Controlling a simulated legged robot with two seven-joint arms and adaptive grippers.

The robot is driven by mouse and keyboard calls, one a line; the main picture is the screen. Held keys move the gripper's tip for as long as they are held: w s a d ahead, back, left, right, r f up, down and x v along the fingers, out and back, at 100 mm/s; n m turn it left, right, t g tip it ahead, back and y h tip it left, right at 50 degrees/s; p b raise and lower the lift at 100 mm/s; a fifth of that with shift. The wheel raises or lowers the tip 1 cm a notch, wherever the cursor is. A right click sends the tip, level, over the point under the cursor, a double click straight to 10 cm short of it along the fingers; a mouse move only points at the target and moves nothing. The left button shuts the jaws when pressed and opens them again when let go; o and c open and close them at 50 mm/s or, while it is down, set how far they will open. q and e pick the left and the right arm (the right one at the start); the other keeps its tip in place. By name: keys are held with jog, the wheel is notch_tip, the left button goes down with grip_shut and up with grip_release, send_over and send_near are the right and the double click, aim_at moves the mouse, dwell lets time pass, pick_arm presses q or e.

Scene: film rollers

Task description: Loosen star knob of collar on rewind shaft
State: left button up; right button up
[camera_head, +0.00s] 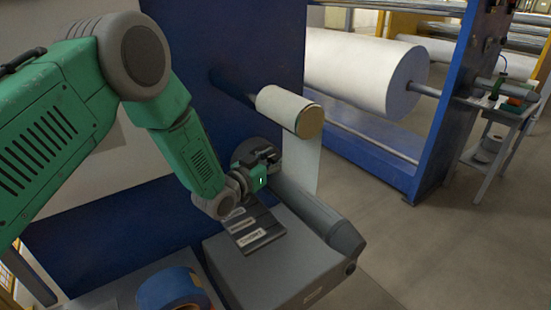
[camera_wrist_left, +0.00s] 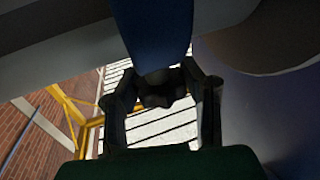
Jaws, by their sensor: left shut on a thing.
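My left arm comes in from the left, and its gripper (camera_head: 265,156) is beside a grey round part (camera_head: 263,146) in front of the dark blue machine panel. In the left wrist view, the fingers of my left gripper (camera_wrist_left: 161,82) are shut around a dark lobed knob (camera_wrist_left: 158,91), which looks like the star knob. A blue part (camera_wrist_left: 152,30) lies directly beyond the knob. In the head view the gripper hides the knob. I cannot clearly tell the collar from the shaft. My right gripper is not in view.
A grey housing (camera_head: 270,275) with a long grey cylinder (camera_head: 318,217) lies just below the gripper. A white film roll (camera_head: 286,108) sticks out above it. A blue roll (camera_head: 172,290) is at the lower left. Open floor (camera_head: 420,250) lies to the right.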

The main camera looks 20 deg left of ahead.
pick_arm(q)
jog(key=o, duration=1.2)
jog(key=shift+s, duration=0.15)
jog(key=shift+v, duration=5.85)
jog(key=shift+f, duration=0.1)
